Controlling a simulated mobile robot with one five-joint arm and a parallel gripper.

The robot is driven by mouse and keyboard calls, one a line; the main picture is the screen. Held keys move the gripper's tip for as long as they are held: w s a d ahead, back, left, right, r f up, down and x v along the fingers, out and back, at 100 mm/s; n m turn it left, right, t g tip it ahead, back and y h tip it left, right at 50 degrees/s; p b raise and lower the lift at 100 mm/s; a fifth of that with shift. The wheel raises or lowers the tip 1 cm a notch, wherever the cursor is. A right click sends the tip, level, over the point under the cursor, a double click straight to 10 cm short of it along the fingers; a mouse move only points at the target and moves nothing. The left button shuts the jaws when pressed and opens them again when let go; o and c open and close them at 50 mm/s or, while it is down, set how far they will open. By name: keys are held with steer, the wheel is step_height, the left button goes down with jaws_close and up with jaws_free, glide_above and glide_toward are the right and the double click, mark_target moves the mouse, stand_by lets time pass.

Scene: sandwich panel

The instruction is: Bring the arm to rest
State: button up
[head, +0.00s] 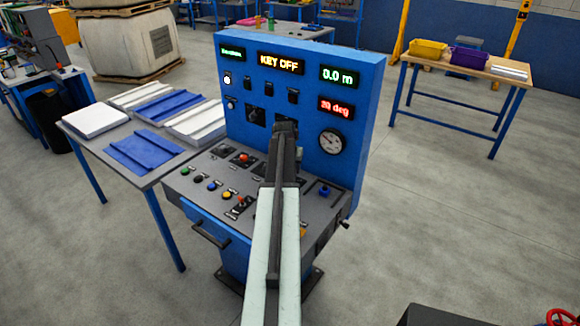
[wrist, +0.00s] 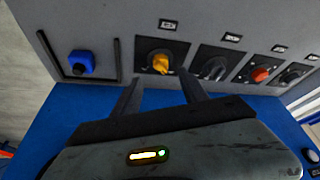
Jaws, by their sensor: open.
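My arm (head: 272,240) reaches forward over the blue control panel (head: 355,100). My gripper (wrist: 161,88) is open in the wrist view. Its two dark fingers stand apart, with a yellow knob (wrist: 160,62) on the grey console face showing beyond and between their tips. Nothing is held between them. I cannot tell whether the fingers touch the panel. In the head view the dark end of my arm (head: 284,145) hides the fingers and part of the console. The display (head: 280,62) reads KEY OFF.
A blue knob (wrist: 82,63) and a red knob (wrist: 260,74) flank the yellow one. A table with blue and white panels (head: 165,105) stands to the left. A table with bins (head: 428,50) stands at right.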

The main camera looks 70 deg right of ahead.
steer(key=shift+f, duration=0.1)
steer(key=w+a+n, duration=0.1)
steer(key=w+a, duration=0.2)
steer(key=w, duration=0.4)
steer(key=w+a+n, duration=0.1)
steer(key=w+a, duration=0.2)
steer(key=w, duration=0.4)
steer(key=w+a+n+t+y, duration=0.1)
steer(key=w+a+n, duration=0.2)
steer(key=w+a, duration=0.95)
steer(key=w+a+n+t+y, duration=0.1)
steer(key=w+a+n, duration=0.2)
steer(key=w+a, duration=1)
steer(key=a+f+n+y, duration=0.1)
steer(key=a+n, duration=0.4)
steer(key=a, duration=2.7)
steer(key=s+a+n+g+y, duration=0.1)
steer(key=s+a+n+g, duration=0.1)
steer(key=s+a, duration=1)
steer(key=shift+a+f+n+g, duration=0.15)
steer(key=shift+f+n+g, duration=0.2)
steer(key=shift+n, duration=0.25)
